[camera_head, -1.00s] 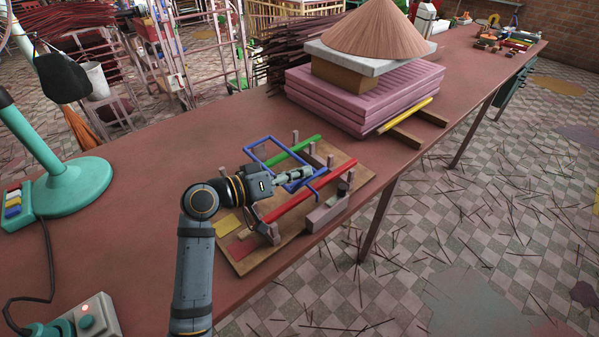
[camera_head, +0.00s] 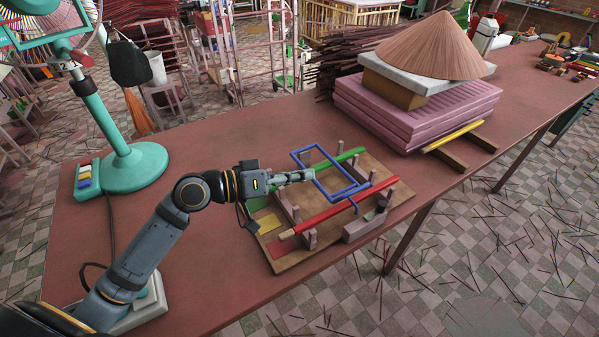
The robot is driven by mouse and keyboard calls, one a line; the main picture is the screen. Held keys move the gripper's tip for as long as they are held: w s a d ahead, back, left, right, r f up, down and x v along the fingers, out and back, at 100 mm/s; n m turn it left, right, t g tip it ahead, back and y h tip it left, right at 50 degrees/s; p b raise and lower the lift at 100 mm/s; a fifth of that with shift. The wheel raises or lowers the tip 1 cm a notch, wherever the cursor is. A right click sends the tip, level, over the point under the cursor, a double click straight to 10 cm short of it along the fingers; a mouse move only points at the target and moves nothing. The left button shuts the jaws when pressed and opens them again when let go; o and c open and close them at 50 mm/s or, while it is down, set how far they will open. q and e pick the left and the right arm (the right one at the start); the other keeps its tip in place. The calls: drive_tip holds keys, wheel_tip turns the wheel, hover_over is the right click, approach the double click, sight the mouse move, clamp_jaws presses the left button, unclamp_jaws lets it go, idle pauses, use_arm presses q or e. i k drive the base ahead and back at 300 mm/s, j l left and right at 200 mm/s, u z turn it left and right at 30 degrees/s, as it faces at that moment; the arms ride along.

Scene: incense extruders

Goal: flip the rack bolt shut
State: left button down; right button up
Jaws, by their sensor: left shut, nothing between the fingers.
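The rack is a wooden board (camera_head: 375,228) on the table, with short posts, a green bar (camera_head: 349,155) and a red bar (camera_head: 338,211). I cannot tell which of these parts is the bolt. My left gripper (camera_head: 308,176) is shut and empty. Its fingertips overlap the left long side of the loop in view; whether they touch it is unclear. My right gripper is out of view.
A pink stack (camera_head: 415,110) with a grey slab and a straw-coloured cone stands behind the rack, to the right. The table's front edge runs close by the rack. Bare table lies left of the rack.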

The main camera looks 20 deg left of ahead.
sight(381, 207)
drive_tip(key=k, duration=1.5)
